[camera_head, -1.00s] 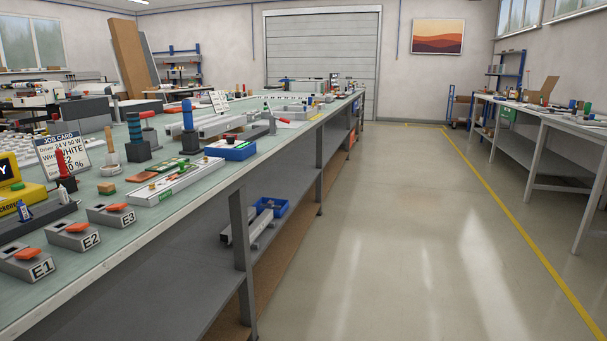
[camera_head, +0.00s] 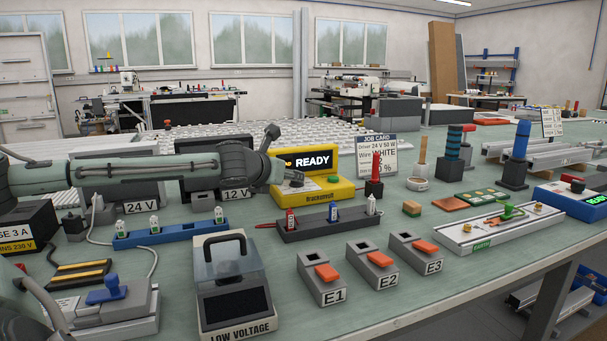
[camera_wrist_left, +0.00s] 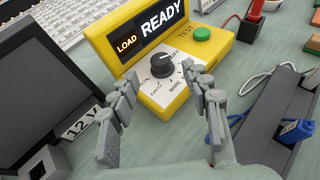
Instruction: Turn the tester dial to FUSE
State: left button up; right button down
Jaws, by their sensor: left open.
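The yellow tester (camera_head: 318,190) stands on the bench beyond the black probe strip, with its display reading READY. In the left wrist view the tester (camera_wrist_left: 172,102) shows its black dial (camera_wrist_left: 162,65) on a white face with small printed labels, and a green button (camera_wrist_left: 202,34) marked TEST. I cannot read for sure which label the dial points to. My left gripper (camera_wrist_left: 165,120) is open and empty, its two fingers apart on either side of the dial and short of it. In the head view my left arm reaches in from the left, and the gripper (camera_head: 278,160) hides the dial. My right gripper is not in view.
The 12 V box (camera_head: 220,190) stands left of the tester. The probe strip (camera_head: 330,222) with upright plugs lies in front of it. A LOW VOLTAGE box (camera_head: 235,300), E1 to E3 blocks (camera_head: 372,270) and a job card (camera_head: 377,155) stand nearby.

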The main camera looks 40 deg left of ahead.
pick_arm(q)
jog(key=shift+w+a, duration=0.15)
jog(key=shift+w, duration=0.35)
jog(key=shift+p+x, duration=0.65)
jog(key=shift+x, duration=2.55)
jog(key=shift+f, duration=0.1)
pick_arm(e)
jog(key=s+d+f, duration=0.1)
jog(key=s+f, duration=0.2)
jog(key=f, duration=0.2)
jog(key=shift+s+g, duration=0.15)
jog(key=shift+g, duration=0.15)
pick_arm(q)
grip_shut()
jog(key=shift+s, duration=0.1)
